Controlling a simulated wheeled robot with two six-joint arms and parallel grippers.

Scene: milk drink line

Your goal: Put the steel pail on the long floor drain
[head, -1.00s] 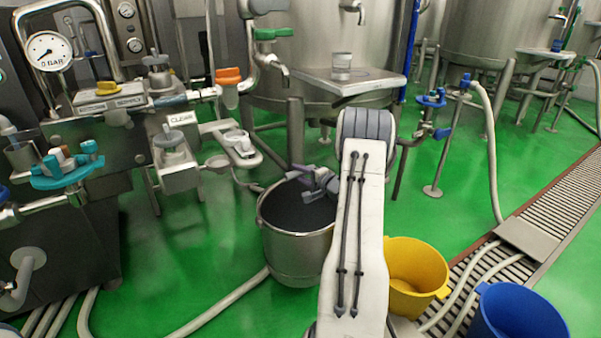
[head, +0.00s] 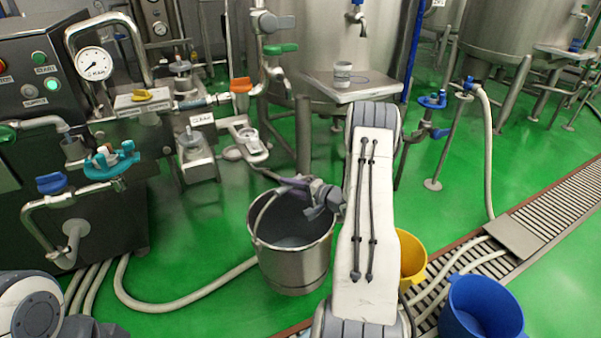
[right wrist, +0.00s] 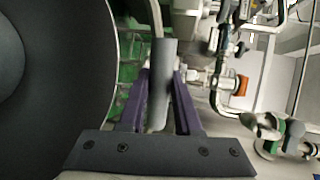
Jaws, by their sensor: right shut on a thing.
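The steel pail (head: 288,265) is left of my right arm in the head view, upright or nearly so, with its handle raised. My right gripper (head: 285,188) is above the pail's rim, shut on the handle. In the right wrist view, the purple fingers (right wrist: 160,100) close around the grey handle grip (right wrist: 163,65), and the pail's dark inside (right wrist: 45,80) fills the left. I cannot tell whether its base clears the floor. The long floor drain (head: 555,207) is a slatted channel running diagonally at right, partly hidden by my right arm. My left gripper is out of view.
A yellow bucket (head: 412,260) and a blue bucket (head: 480,312) stand by the drain at the lower right. Pale hoses (head: 190,300) lie on the green floor. A metal machine (head: 85,130) is at left, tanks (head: 320,50) behind.

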